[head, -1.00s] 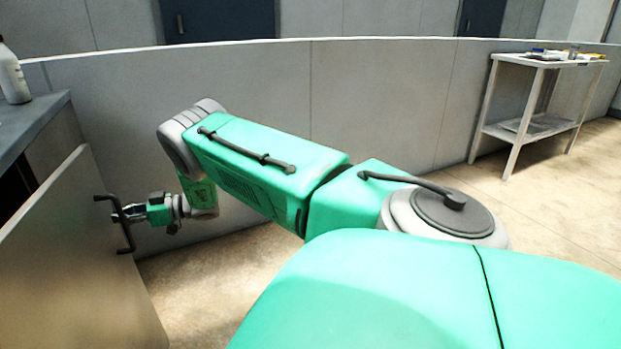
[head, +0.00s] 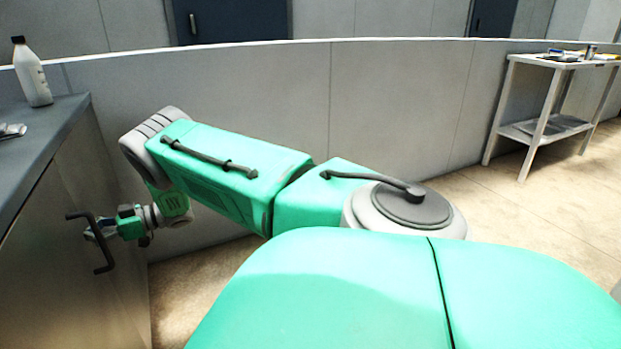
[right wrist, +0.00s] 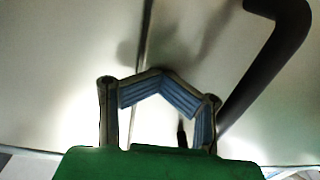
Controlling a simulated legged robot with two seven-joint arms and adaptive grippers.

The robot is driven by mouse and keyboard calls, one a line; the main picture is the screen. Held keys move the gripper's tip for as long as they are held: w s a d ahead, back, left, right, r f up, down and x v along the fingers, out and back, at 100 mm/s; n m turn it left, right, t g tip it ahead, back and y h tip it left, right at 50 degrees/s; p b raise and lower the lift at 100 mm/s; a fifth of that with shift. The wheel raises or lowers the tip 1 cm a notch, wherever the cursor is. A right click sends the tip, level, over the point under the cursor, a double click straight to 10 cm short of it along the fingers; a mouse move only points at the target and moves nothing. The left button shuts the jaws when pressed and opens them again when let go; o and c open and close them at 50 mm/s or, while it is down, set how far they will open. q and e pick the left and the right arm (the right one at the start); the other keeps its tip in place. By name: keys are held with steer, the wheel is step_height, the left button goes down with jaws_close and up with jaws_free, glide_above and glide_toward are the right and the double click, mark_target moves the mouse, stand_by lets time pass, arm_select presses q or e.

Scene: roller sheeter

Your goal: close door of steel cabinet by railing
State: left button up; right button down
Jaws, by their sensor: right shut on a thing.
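The steel cabinet stands at the left of the head view, under a dark grey top (head: 62,125). Its door (head: 50,290) lies about flush with the cabinet front, and I see no clear gap along it. A dark bar handle (head: 108,260) is on the door. In the right wrist view the bent fingers (right wrist: 165,90) are close to the pale door face, with the dark handle (right wrist: 265,70) running down on the right. The exact contact is partly hidden. My left gripper is out of view.
A white bottle (head: 33,75) and a small shiny object (head: 12,131) are on the cabinet top. A low grey partition (head: 400,110) runs behind my arm. A white cart (head: 545,125) stands at the right. Bare floor lies between.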

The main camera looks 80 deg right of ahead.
steer(key=shift+w+a+r, duration=0.1)
steer(key=shift+w+a, duration=0.05)
steer(key=shift+a, duration=0.25)
steer(key=v, duration=0.8)
steer(key=shift+d+f, duration=0.25)
steer(key=shift+d, duration=0.25)
